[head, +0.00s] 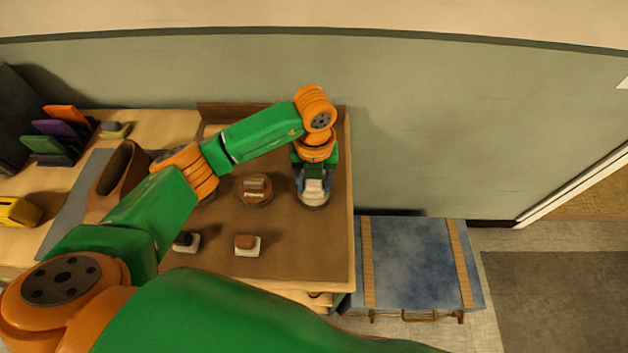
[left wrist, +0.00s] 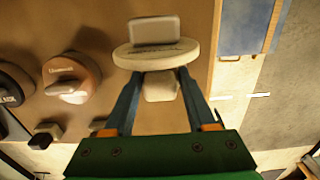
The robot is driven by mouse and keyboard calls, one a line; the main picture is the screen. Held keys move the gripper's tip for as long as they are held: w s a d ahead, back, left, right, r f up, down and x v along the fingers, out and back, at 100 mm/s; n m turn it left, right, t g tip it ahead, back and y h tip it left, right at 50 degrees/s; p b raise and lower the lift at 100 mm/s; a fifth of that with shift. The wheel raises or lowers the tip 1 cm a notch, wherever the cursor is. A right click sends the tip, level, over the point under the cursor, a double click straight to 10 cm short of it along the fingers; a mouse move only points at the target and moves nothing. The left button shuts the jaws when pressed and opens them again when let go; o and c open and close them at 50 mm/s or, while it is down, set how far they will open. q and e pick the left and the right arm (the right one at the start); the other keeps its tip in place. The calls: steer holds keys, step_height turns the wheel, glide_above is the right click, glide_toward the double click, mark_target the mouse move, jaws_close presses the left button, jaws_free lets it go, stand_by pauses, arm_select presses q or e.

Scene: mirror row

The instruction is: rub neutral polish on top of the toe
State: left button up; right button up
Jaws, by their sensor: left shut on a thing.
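My left gripper (head: 313,183) reaches down at the right end of the brown board and is shut on a small pale applicator block. The block (left wrist: 160,88) shows between the fingers in the left wrist view. A round cream tin, likely the neutral polish (head: 313,203), is right at the fingertips; it also shows in the left wrist view (left wrist: 128,58). Its label is too small to read. Whether block and polish touch, I cannot tell. The brown shoe (head: 111,172) stands at the left on a grey mat; my arm hides its toe. My right gripper is not in view.
A brown tin (head: 256,198) stands left of the cream one. A dark-topped block (head: 186,241) and a brown-topped block (head: 247,245) lie in front. A rack of coloured pieces (head: 55,135) and a yellow item (head: 18,212) are at left. A blue trunk (head: 420,265) stands right.

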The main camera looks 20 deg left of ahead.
arm_select(q)
steer(key=shift+r+p, duration=2.9)
steer(key=shift+r, duration=0.65)
steer(key=shift+f, duration=0.1)
steer(key=shift+a+m+b, duration=0.1)
steer(key=shift+m+b, duration=0.25)
steer(key=shift+m, duration=0.55)
steer(key=m, duration=0.2)
steer(key=r+m, duration=0.1)
steer(key=m, duration=0.1)
steer(key=m+b, duration=0.1)
steer(key=shift+s+a+r+m, duration=0.1)
steer(key=shift+a+r+m, duration=0.15)
steer(key=shift+m, duration=0.15)
steer(key=s+a+r+m+b, duration=0.1)
steer(key=s+m, duration=0.3)
steer(key=m, duration=1.1)
steer(key=s+a+r+m+b, duration=0.2)
steer(key=s+m+b, duration=0.1)
steer(key=m, duration=1.3)
steer(key=shift+s+a+r+m, duration=0.3)
steer(key=shift+s+r, duration=0.05)
steer(key=shift+r, duration=0.05)
